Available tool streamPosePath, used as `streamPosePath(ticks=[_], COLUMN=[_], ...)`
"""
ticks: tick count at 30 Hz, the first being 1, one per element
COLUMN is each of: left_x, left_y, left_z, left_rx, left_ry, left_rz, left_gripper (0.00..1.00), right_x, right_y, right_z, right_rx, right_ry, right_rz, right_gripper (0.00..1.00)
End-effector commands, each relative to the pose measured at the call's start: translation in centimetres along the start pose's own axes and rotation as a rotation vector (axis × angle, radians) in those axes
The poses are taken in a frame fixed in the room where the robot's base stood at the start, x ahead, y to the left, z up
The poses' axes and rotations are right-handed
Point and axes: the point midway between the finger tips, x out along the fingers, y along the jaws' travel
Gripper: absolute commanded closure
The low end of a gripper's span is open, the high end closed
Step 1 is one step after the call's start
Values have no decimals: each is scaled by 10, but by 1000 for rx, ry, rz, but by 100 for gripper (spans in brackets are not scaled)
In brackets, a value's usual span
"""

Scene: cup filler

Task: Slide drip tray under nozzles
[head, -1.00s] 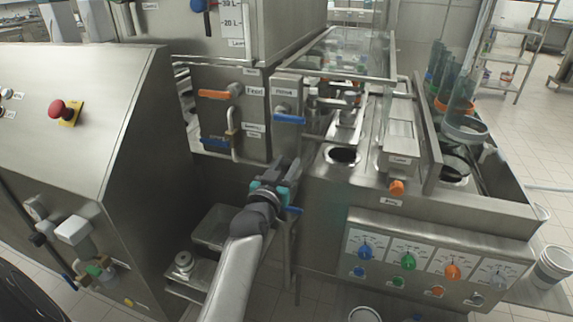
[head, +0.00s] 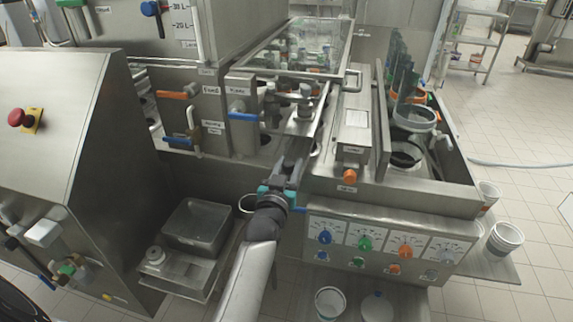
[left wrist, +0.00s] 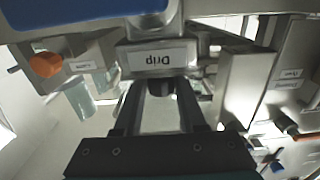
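The drip tray shows in the left wrist view as a metal front with a label reading "Drip" (left wrist: 158,58), upside down, just beyond my fingertips. My left gripper (left wrist: 160,95) is open there, its two dark fingers apart with a dark shape between their tips; I cannot tell whether they touch it. In the head view my left gripper (head: 294,152) is at the machine's front deck, below the nozzles (head: 304,97), and hides most of the tray. My right gripper is not in view.
Left of the gripper are valves with an orange handle (head: 172,95) and a blue handle (head: 243,116). A control panel with coloured knobs (head: 365,243) is at the front. A cup hopper (head: 413,118) stands right. A grey bin (head: 197,226) sits lower left.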

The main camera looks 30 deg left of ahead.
Motion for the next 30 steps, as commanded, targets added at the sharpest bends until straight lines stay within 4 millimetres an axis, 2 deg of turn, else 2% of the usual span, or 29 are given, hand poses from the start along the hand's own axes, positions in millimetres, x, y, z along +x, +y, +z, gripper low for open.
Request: streamPosePath(ticks=[1,7,17,23,30], left_x=[0,0,-3,-24,-67], left_y=[5,4,1,1,1], left_z=[1,1,0,-2,-3], left_rx=[-5,-4,-2,-1,-1], left_ry=[-4,-4,-3,-5,-7], left_rz=[9,6,3,3,4], left_gripper=[57,34,34,34,34], right_x=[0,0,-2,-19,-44], right_y=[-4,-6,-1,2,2], right_z=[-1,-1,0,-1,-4], right_rx=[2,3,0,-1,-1], right_ry=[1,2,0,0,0], right_rz=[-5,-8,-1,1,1], right_gripper=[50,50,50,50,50])
